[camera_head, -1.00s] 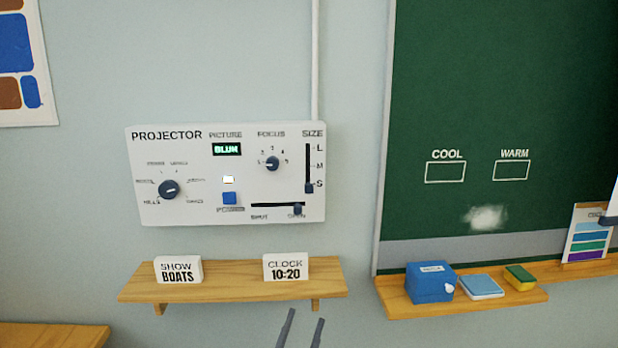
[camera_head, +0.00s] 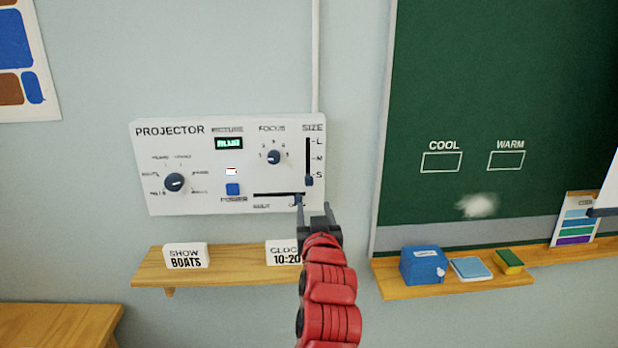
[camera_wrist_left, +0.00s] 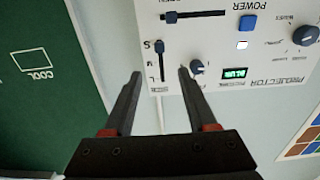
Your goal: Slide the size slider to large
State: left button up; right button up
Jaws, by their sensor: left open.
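The white projector panel (camera_head: 205,205) is on the wall. Its vertical size slider has a dark knob (camera_head: 309,181) at the S end, the bottom of a slot marked L, M and S. My left gripper (camera_head: 313,204) is open and empty, with its fingertips just below that knob in the head view. In the left wrist view, which shows the panel upside down, the size knob (camera_wrist_left: 159,46) lies beyond the gap between the open fingers (camera_wrist_left: 160,73). The fingers appear apart from the knob. My right gripper is not seen.
A horizontal slider (camera_head: 270,194) runs close below the size slot, its right end partly hidden by my gripper. The focus knob (camera_head: 274,157) is to the left. A wooden shelf (camera_head: 225,277) with two white blocks is below. The green chalkboard (camera_head: 500,90) is at right.

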aim_at(309, 182)
pick_arm(q)
jog(key=w+p, duration=0.1)
jog(key=w, duration=0.3)
jog(key=w+p, duration=0.2)
jog(key=w, duration=0.3)
jog(key=w+a+p, duration=0.1)
jog(key=w, duration=0.4)
jog(key=shift+w+r+p, duration=0.1)
jog(key=shift+w+p, duration=0.15)
jog(key=shift+p, duration=0.05)
jog(key=shift+w+a, duration=0.1)
jog(key=shift+w, duration=0.35)
grip_shut()
dwell(0.5)
